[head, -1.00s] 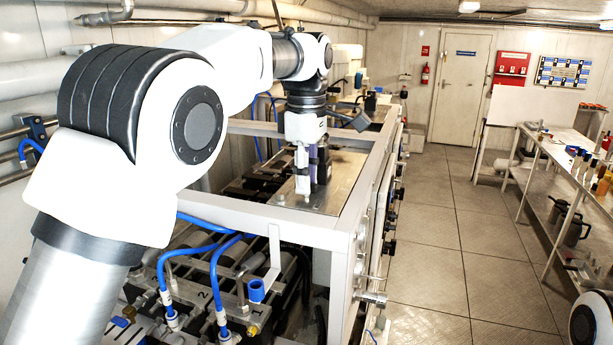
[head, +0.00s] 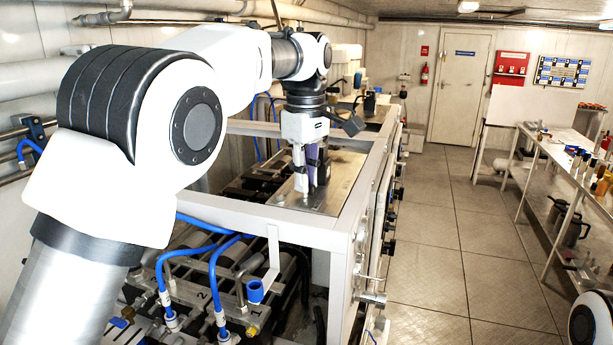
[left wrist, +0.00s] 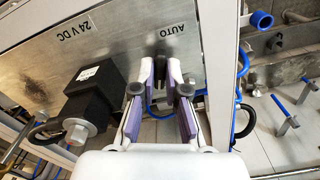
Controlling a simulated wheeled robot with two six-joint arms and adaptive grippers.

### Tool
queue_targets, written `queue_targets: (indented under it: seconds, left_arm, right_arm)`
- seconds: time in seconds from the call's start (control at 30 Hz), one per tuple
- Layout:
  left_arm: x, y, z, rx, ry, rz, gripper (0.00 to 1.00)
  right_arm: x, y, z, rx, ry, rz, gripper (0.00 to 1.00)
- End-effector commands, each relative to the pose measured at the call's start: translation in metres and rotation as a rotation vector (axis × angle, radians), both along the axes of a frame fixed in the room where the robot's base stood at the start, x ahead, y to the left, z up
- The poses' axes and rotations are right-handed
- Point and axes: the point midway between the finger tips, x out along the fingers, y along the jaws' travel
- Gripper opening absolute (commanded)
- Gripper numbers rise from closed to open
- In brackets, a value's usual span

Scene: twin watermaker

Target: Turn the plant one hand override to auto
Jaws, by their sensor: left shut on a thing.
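The hand override is a small dark lever (left wrist: 161,49) on a bare metal plate (left wrist: 110,30) in the left wrist view, close by the printed word AUTO (left wrist: 173,28), which is partly covered by the lever's tip area. My left gripper (left wrist: 161,72) has its purple-lined fingers on either side of the lever and is shut on it. In the head view my left gripper (head: 311,175) points down at the plate on the plant frame (head: 315,228); the lever is hidden there by the fingers. My right gripper is not in view.
A black block with a metal nut (left wrist: 95,95) stands left of the fingers, near the label 24 V DC (left wrist: 77,36). Blue hoses (head: 215,270) run below the frame. A clear floor aisle (head: 440,220) separates the plant from a side bench (head: 560,155).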

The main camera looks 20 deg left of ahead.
Motion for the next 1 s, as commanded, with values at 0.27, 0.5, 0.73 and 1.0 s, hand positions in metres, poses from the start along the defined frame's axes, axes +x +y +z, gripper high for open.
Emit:
queue_targets:
  seconds: [0.27, 0.5, 0.73, 1.0]
  left_arm:
    - [-0.0009, 0.0001, -0.0053, 0.000, 0.012, -0.259, 0.00]
    - [-0.0010, 0.0000, -0.0056, -0.001, 0.013, -0.487, 0.00]
    - [-0.0010, 0.0000, -0.0056, -0.002, 0.013, -0.706, 0.00]
    - [-0.0009, -0.0002, -0.0056, -0.003, 0.013, -0.952, 0.00]
  right_arm:
    - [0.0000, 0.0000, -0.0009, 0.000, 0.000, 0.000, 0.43]
    - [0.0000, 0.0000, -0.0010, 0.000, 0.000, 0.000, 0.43]
    - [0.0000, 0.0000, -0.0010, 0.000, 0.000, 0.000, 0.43]
    - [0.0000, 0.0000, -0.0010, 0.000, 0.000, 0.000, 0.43]
